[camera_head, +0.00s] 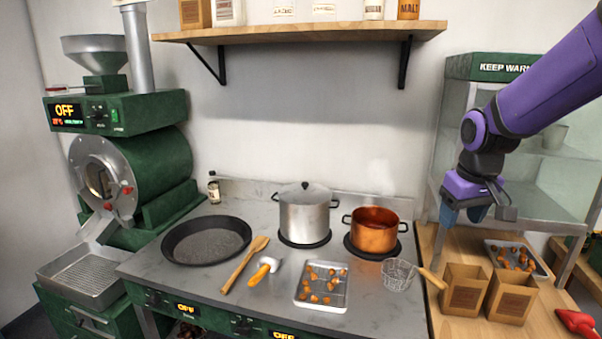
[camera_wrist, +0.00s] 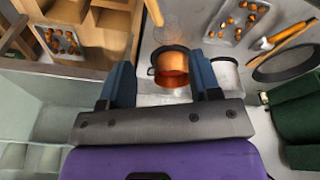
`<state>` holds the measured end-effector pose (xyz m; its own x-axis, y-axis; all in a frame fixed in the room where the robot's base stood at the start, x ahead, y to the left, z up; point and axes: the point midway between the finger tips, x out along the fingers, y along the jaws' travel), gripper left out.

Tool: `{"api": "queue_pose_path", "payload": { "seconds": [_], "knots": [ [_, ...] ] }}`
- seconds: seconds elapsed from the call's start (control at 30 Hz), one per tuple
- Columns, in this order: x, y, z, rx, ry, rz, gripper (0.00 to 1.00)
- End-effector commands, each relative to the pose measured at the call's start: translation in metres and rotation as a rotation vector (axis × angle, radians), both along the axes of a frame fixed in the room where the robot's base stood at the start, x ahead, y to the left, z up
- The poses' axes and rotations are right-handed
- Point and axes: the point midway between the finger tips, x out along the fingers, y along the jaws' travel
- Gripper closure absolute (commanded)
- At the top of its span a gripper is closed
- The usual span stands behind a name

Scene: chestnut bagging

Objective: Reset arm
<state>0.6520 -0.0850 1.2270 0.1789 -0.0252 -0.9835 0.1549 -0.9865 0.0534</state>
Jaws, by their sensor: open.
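My gripper (camera_head: 466,212) is open and empty, raised above the wooden counter at the right, in front of the warming cabinet. In the wrist view its two blue fingers (camera_wrist: 162,78) stand apart, with the copper pot (camera_wrist: 172,68) visible beyond the gap. Two brown paper bags (camera_head: 463,290) (camera_head: 511,299) stand open on the wooden counter below my gripper. A metal tray (camera_head: 541,272) with chestnuts lies behind them. Another tray (camera_head: 318,301) of chestnuts lies on the grey stove top. I cannot see clearly into the bags.
The copper pot (camera_head: 375,232) and a lidded steel pot (camera_head: 304,213) stand on burners. A wire skimmer (camera_head: 397,275), wooden spoon (camera_head: 245,265), orange-handled scoop (camera_head: 263,270) and dark pan (camera_head: 206,241) lie on the stove. The warming cabinet (camera_head: 478,67) rises at right; a red-handled tool (camera_head: 577,322) lies at the front.

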Motion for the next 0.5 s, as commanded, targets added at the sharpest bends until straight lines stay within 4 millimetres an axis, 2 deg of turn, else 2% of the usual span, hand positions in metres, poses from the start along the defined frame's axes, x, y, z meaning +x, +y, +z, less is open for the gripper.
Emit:
{"api": "queue_pose_path", "payload": {
  "seconds": [0.03,0.2,0.5],
  "knots": [
    [-0.012,0.002,0.013,0.001,-0.023,-0.007,0.43],
    [-0.054,0.006,0.044,0.008,-0.078,-0.037,0.43],
    [-0.132,0.012,0.079,0.031,-0.173,-0.089,0.43]
  ]
}}
